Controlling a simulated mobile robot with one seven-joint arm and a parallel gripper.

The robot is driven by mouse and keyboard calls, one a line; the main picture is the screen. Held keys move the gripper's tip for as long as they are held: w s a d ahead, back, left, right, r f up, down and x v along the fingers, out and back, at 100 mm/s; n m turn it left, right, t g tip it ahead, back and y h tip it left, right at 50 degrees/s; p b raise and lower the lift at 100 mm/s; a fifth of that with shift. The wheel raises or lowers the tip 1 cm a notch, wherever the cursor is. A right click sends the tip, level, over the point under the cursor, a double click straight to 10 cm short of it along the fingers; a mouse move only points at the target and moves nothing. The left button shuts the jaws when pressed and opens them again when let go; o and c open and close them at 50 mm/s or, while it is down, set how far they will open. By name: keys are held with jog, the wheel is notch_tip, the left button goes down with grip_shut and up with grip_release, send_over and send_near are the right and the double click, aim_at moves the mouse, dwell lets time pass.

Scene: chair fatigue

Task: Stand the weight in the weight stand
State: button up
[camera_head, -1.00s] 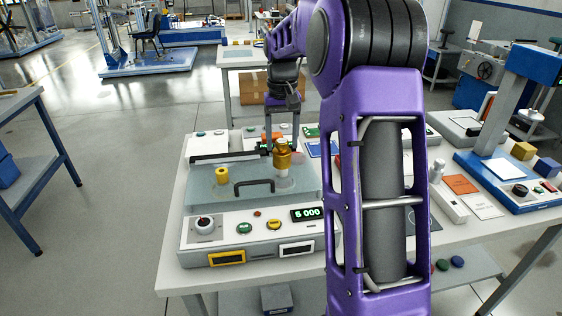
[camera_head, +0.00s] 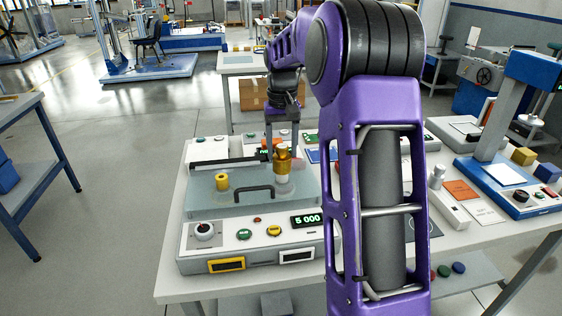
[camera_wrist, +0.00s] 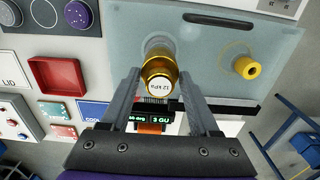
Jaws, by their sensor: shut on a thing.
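The gold weight (camera_head: 283,163) with a pale label on its end stands over the grey-blue panel of the test machine. It also shows in the wrist view (camera_wrist: 160,74), between the fingertips. My gripper (camera_wrist: 160,80) is shut on it; in the head view my gripper (camera_head: 283,146) reaches it from behind. A pale round post (camera_head: 282,181) shows right under the weight; I cannot tell whether they touch. I cannot make out for certain which part is the weight stand.
A yellow knob (camera_head: 222,181) and a black handle (camera_head: 254,191) stand on the same panel. A red tray (camera_wrist: 65,88) lies beside the machine. My own arm hides much of the table's middle. A blue-based device (camera_head: 510,195) stands at the right.

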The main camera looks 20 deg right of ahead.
jog(key=shift+r+p, duration=1.65)
jog(key=shift+r, duration=0.2)
jog(key=shift+r, duration=0.1)
jog(key=shift+r, duration=1.9)
jog(key=shift+d, duration=0.15)
